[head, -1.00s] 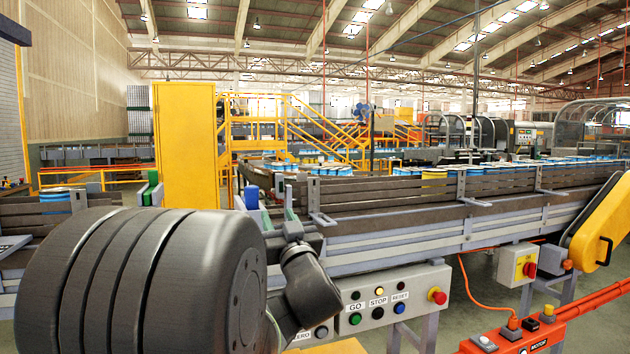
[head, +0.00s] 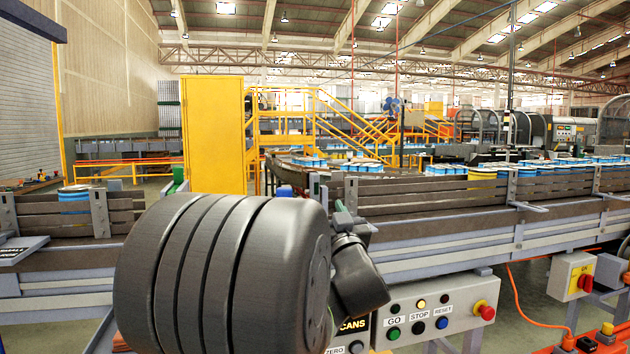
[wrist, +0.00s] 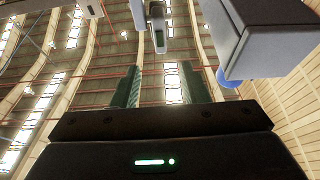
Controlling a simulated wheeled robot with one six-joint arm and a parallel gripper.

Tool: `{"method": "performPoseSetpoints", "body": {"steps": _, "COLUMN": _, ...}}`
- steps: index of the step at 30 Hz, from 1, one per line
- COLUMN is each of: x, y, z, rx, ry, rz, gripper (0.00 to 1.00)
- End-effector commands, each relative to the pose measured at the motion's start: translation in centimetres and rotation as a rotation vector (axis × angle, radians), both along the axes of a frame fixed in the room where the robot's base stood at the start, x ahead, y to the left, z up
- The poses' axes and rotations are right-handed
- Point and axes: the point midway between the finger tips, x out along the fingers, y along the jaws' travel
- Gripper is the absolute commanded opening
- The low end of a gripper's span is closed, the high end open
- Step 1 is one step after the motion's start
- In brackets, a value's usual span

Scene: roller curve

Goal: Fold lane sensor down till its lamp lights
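In the wrist view my gripper (wrist: 160,90) points upward, its two green-padded fingers apart with nothing between them. A grey hinged-looking part with a small greenish window (wrist: 159,38) shows beyond the fingertips, apart from them. It may be the lane sensor; I cannot tell for sure, nor whether any lamp on it is lit. A large grey box (wrist: 265,38) with a blue knob under it is close at the right.
The roller lane's side rails (head: 430,200) run right, with blue-and-white cans (head: 445,170) behind them. A control box (head: 433,310) with several buttons hangs below. A single can (head: 73,199) stands on the left lane. A yellow cabinet (head: 212,135) stands behind.

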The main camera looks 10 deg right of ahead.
Motion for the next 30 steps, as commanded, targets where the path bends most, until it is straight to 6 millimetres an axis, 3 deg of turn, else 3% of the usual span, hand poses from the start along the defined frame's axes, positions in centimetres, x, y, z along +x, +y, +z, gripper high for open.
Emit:
{"method": "performPoseSetpoints", "body": {"steps": 15, "x": 9.5, "y": 0.4, "z": 4.1, "rx": -0.001, "ry": -0.001, "rz": 0.002, "gripper": 0.4}}
{"method": "performPoseSetpoints", "body": {"steps": 21, "x": 11.3, "y": 0.5, "z": 4.7, "rx": 0.0, "ry": 0.0, "rz": 0.001, "gripper": 0.4}}
{"method": "performPoseSetpoints", "body": {"steps": 30, "x": 11.6, "y": 0.5, "z": 4.8, "rx": 0.0, "ry": 0.0, "rz": 0.0, "gripper": 0.4}}
